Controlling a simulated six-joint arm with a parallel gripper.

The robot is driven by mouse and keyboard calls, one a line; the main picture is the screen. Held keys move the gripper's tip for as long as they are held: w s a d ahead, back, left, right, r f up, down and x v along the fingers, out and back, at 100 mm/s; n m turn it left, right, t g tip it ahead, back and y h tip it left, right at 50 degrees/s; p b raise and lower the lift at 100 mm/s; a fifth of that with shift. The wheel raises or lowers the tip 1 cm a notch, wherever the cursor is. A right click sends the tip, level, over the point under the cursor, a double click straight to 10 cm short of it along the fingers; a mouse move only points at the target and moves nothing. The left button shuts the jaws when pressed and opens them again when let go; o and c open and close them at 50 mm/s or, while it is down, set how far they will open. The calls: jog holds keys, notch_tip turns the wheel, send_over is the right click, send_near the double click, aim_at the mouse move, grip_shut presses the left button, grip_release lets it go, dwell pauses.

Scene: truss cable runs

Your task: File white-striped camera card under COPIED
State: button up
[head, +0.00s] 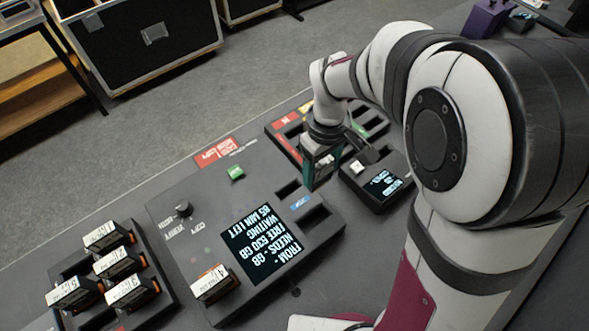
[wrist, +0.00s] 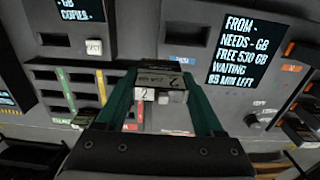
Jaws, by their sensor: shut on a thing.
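My gripper (wrist: 165,85) has its two teal fingers shut on a dark card (wrist: 160,78) with a pale label and a "2" on its end. In the head view my gripper (head: 318,172) hangs above the far side of the desk, between the console and the filing tray; the card is mostly hidden there. The filing tray (wrist: 50,76) has slots with yellow, green and red strips; my arm partly covers it in the head view (head: 283,128). I cannot read a COPIED label on it. The card looks clear of the tray.
The console (head: 330,222) has a lit screen (head: 262,243), a blue-marked slot (head: 300,202) and a white-labelled card (head: 215,284) at its front. A small unit (head: 385,185) with a screen stands right of it. A rack (head: 165,285) at left holds several labelled cards.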

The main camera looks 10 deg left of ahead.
jog(key=d+r, duration=0.3)
jog(key=d, duration=0.2)
jog(key=w+a, duration=0.1)
jog(key=w, duration=1)
jog(key=w+f, duration=0.4)
jog(key=w, duration=0.7)
jog(key=shift+w+a+f, duration=0.1)
jog(key=shift+a+f, duration=0.05)
jog(key=shift+f, duration=0.85)
jog(key=shift+w+a+f, duration=0.1)
jog(key=shift+f, duration=0.85)
jog(key=shift+w+a+f, duration=0.1)
jog(key=shift+a+f, duration=0.05)
jog(key=shift+f, duration=0.85)
jog(key=shift+s+f, duration=0.1)
jog(key=shift+f, duration=1.6)
jog(key=o, duration=1.5)
jog(key=shift+o, duration=0.2)
jog(key=shift+r, duration=0.1)
